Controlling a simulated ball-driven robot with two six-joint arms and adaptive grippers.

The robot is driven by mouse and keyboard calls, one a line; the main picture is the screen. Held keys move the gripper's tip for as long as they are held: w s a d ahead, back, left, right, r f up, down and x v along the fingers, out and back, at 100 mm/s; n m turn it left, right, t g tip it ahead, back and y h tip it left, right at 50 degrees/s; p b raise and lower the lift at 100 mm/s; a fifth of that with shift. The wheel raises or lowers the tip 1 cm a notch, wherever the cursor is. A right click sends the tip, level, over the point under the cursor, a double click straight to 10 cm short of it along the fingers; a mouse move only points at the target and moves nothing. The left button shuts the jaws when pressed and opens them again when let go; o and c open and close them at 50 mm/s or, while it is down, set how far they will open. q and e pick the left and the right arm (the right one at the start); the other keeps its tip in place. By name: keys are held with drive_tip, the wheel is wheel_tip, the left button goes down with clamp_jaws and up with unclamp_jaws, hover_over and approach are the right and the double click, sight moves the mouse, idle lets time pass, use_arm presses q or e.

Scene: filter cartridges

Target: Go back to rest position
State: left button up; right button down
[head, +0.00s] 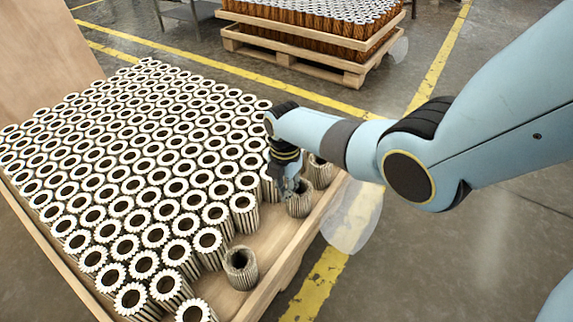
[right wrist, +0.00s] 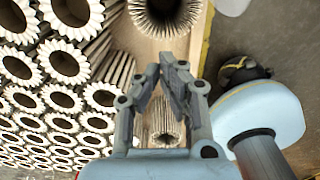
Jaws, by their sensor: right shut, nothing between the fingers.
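My right gripper (head: 288,188) hangs down over the right edge of the cartridge crate, its arm coming in from the right. In the right wrist view its fingers (right wrist: 168,72) are shut with nothing between them. A grey pleated cartridge (head: 299,203) stands right by the fingertips in the head view; whether they touch it I cannot tell. Another loose cartridge (head: 240,268) stands apart near the front right of the crate. Dense rows of upright filter cartridges (head: 150,160) with white ring tops fill the rest. My left gripper is in neither view.
The wooden crate (head: 272,290) has a low rim and a bare strip of floor along its right side. A tall wooden panel (head: 42,50) stands at the far left. A second loaded pallet (head: 290,60) is at the back. Grey floor with yellow lines (head: 230,66) is open around.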

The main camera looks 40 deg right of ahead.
use_arm(q)
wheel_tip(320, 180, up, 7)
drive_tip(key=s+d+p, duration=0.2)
drive_tip(key=p, duration=0.6)
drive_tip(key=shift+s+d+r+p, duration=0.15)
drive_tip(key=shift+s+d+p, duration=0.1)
drive_tip(key=shift+p, duration=0.15)
use_arm(e)
drive_tip(key=s+f+m, duration=0.3)
drive_tip(key=s+m, duration=0.4)
drive_tip(key=s, duration=0.9)
drive_tip(key=s+f+m, duration=0.3)
drive_tip(key=s+m, duration=0.4)
drive_tip(key=s, duration=0.9)
drive_tip(key=s+f+m, duration=0.3)
drive_tip(key=s+m, duration=0.4)
drive_tip(key=s, duration=0.9)
drive_tip(key=shift+s+a+f+h, duration=0.15)
drive_tip(key=shift+a+f+h, duration=0.1)
drive_tip(key=shift+h, duration=0.15)
